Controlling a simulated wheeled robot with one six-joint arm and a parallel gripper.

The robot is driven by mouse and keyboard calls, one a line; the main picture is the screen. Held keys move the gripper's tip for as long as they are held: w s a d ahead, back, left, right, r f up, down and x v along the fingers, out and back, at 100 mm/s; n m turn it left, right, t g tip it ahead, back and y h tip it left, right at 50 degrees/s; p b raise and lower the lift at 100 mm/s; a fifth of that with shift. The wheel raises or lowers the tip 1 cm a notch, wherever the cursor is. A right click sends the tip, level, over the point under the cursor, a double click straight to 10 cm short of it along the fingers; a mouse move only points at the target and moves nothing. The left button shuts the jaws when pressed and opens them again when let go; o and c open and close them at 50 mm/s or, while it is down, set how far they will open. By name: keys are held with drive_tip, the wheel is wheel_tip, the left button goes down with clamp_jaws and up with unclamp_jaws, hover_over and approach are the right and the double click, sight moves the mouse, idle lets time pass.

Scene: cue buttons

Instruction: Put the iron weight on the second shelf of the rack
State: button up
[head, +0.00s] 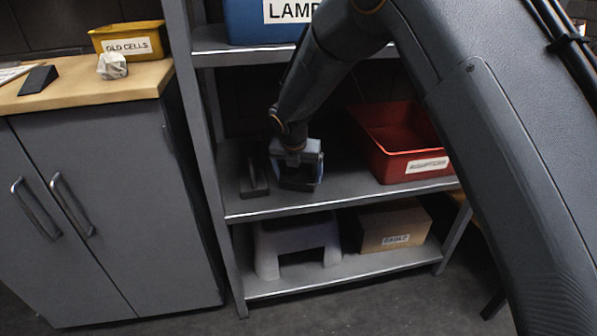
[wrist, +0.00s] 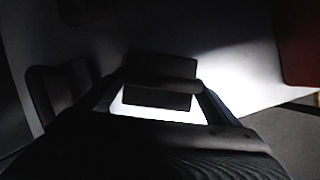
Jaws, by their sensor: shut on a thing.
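My gripper (head: 297,180) is down at the middle shelf (head: 350,199) of the grey rack (head: 196,130). In the wrist view its two fingers are shut on a dark block with a rounded bar across it, which looks like the iron weight (wrist: 158,97). In the head view the weight is mostly hidden by the gripper. The weight is low over the shelf or touching it; I cannot tell which. A second dark thing with an upright part (head: 254,178) stands on the same shelf, just left of the gripper. It also shows at left in the wrist view (wrist: 62,92).
A red labelled bin (head: 400,150) stands right of the gripper on the same shelf. A blue bin (head: 250,22) is on the shelf above. A grey cabinet (head: 110,210) stands at left.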

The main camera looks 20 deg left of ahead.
drive_tip(key=shift+w+a+r, duration=0.1)
drive_tip(key=o, duration=2)
